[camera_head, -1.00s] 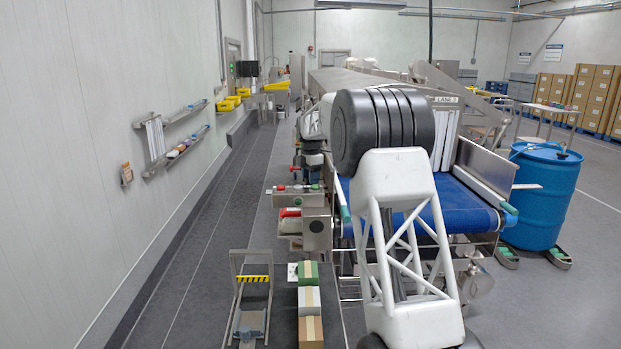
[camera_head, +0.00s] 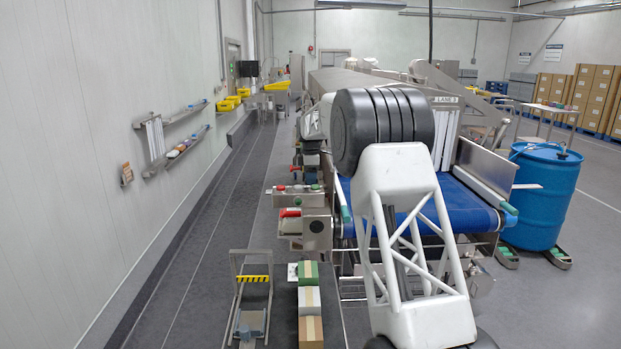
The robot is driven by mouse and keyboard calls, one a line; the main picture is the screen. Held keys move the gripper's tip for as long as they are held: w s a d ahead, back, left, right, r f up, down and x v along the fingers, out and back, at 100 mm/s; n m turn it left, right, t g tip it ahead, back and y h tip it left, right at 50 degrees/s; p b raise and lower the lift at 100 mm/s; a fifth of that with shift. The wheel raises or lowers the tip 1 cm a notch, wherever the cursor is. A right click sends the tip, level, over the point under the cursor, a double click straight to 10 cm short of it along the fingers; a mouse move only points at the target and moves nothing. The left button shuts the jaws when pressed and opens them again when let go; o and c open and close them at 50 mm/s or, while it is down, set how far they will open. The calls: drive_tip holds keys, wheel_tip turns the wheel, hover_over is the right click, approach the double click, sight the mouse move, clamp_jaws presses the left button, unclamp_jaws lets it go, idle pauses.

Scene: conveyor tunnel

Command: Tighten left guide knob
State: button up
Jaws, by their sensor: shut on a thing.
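The blue conveyor belt (camera_head: 465,208) runs away from me in the middle right, under a metal hood marked LANE 3 (camera_head: 446,99). A metal side plate (camera_head: 482,163) stands along its right side. My arm's black elbow and white lattice link cover much of the belt's left side. I cannot make out the left guide knob. My gripper is hidden beyond the arm, so its contact with the knob does not show.
A control box with red and green buttons (camera_head: 298,189) stands left of the belt. A blue drum (camera_head: 540,200) stands right. The left aisle floor is clear.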

drive_tip(key=shift+m, duration=1.5)
drive_tip(key=o, duration=0.9)
drive_tip(key=shift+r, duration=3.9)
